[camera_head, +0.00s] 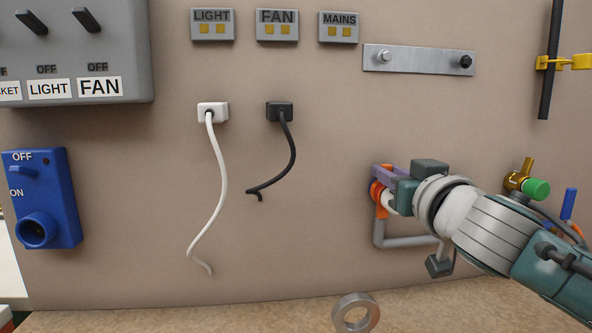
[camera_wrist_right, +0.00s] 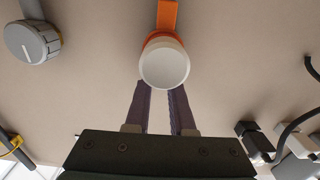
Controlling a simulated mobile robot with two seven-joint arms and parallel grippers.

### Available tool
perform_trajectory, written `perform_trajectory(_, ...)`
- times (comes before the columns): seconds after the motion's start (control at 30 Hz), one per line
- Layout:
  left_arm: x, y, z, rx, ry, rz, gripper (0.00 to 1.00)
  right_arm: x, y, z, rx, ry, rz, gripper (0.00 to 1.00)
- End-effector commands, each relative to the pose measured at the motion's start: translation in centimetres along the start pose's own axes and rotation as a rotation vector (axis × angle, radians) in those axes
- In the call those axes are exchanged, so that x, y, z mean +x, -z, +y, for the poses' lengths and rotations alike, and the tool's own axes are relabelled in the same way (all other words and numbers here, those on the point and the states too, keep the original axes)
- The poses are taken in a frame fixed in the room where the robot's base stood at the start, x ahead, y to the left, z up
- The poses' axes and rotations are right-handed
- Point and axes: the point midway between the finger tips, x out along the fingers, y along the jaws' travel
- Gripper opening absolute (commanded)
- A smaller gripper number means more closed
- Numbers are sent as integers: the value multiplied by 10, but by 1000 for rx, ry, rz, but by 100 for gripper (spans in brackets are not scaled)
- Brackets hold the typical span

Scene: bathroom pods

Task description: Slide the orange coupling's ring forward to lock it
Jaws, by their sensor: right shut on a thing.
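The orange coupling (camera_head: 376,193) is on the grey pipe on the wall, right of centre in the head view. It also shows in the right wrist view as an orange body (camera_wrist_right: 166,22) with a round white end (camera_wrist_right: 165,66) facing the camera. My right gripper (camera_head: 381,181) is at the coupling, its purple fingers on either side. In the right wrist view the fingers (camera_wrist_right: 162,92) reach up to the coupling and are shut on it. Their tips and the exact edge of the ring are partly hidden behind the white end. My left gripper is not in view.
Grey pipe (camera_head: 410,242) runs below the coupling. A brass valve with a green cap (camera_head: 536,188) and a blue lever (camera_head: 568,204) are close to my right arm. A loose grey ring (camera_head: 356,313) stands on the floor-like surface. White (camera_head: 221,180) and black (camera_head: 293,150) cords hang to the left.

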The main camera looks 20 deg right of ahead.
Motion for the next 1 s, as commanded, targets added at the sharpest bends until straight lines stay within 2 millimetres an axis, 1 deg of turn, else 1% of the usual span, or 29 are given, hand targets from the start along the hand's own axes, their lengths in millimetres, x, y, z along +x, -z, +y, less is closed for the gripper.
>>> perform_trajectory(0.27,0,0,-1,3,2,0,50,-1,0,0,1,1,0,0)
perform_trajectory(0.5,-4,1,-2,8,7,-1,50,-17,1,0,2,0,1,0)
perform_trajectory(0.7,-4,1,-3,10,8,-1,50,-16,1,0,0,1,4,0)
perform_trajectory(0.73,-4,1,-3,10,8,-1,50,-16,1,0,0,1,4,23)
perform_trajectory(1.0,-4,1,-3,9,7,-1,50,-16,1,0,0,0,3,52)
